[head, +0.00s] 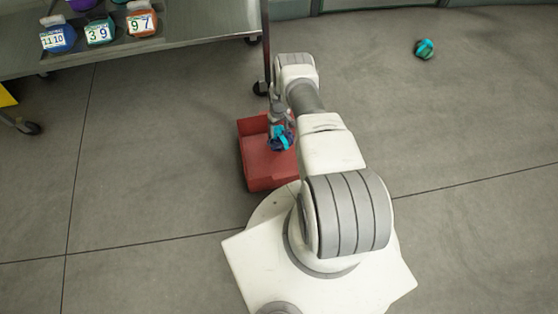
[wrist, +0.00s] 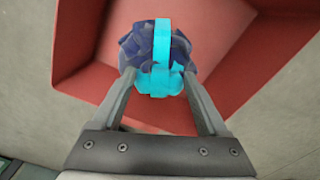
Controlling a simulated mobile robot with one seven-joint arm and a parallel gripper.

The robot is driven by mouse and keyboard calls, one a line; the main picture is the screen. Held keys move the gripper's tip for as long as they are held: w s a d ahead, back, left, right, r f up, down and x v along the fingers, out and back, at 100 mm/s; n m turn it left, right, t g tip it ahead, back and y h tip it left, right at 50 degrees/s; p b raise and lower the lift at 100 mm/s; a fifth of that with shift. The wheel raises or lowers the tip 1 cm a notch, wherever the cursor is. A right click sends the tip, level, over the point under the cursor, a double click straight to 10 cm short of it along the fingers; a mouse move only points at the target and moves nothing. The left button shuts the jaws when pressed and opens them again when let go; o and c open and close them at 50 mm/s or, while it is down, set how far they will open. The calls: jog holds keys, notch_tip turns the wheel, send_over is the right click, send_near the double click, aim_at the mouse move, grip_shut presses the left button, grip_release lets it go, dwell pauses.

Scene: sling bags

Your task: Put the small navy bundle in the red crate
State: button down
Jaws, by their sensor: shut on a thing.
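The small navy bundle (wrist: 185,52) has a bright cyan band around it. My gripper (wrist: 158,88) is shut on it, with one finger on each side, in the wrist view. In the head view the bundle (head: 281,138) hangs below my gripper (head: 280,126), over the red crate (head: 252,150). The crate's red walls (wrist: 75,45) surround the bundle in the wrist view. I cannot tell how high the bundle is above the crate floor. My arm hides the crate's right part in the head view.
A teal and dark bundle (head: 425,49) lies on the floor at the upper right. A metal cart (head: 200,50) at the upper left carries several numbered bags, among them a blue one (head: 58,36) and an orange one (head: 141,20). The floor left of the crate is clear.

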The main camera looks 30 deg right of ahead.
jog(key=s+a+f+b, duration=0.2)
jog(key=s+a+f, duration=0.2)
jog(key=s+f, duration=0.5)
jog(key=shift+s+f, duration=0.15)
jog(key=shift+f, duration=0.3)
jog(key=shift+f, duration=0.1)
grip_release()
